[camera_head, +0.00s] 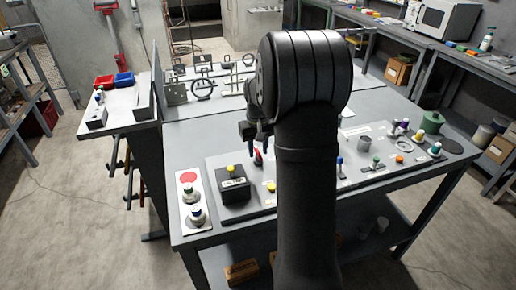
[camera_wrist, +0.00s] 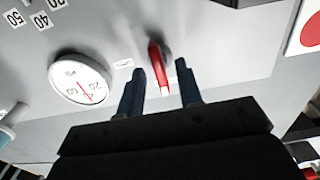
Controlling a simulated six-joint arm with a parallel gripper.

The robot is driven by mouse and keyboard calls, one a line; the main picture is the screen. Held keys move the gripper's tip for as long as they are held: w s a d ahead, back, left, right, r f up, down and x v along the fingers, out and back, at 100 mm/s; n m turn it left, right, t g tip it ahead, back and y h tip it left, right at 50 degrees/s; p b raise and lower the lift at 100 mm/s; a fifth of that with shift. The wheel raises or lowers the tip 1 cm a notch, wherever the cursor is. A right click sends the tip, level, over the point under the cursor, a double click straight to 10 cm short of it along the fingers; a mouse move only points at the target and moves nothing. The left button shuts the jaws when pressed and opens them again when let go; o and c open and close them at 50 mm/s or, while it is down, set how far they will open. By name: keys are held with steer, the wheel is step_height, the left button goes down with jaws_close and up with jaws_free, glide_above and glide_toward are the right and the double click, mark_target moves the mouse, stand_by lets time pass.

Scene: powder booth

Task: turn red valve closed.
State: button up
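The red valve (camera_wrist: 159,67) shows in the wrist view as a red lever handle standing on the grey panel. My gripper (camera_wrist: 160,88) is open, with one finger on each side of the red handle. There is a visible gap between each finger and the handle, and I cannot tell how deep the fingers reach around it. In the head view a small part of the red valve (camera_head: 257,155) shows beside my gripper (camera_head: 255,132), on the panel. My arm hides much of the panel there.
A round dial gauge (camera_wrist: 80,80) is left of the valve in the wrist view. A red round marking (camera_wrist: 313,32) is at the right. In the head view, a black box with a yellow button (camera_head: 232,182) and a white plate (camera_head: 191,200) stand left of my arm.

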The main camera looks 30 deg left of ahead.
mark_target(258, 151)
step_height(258, 151, up, 17)
steer(key=shift+r, duration=0.2)
stand_by(0.4)
stand_by(0.3)
step_height(258, 151, down, 18)
steer(key=shift+r, duration=0.25)
stand_by(0.4)
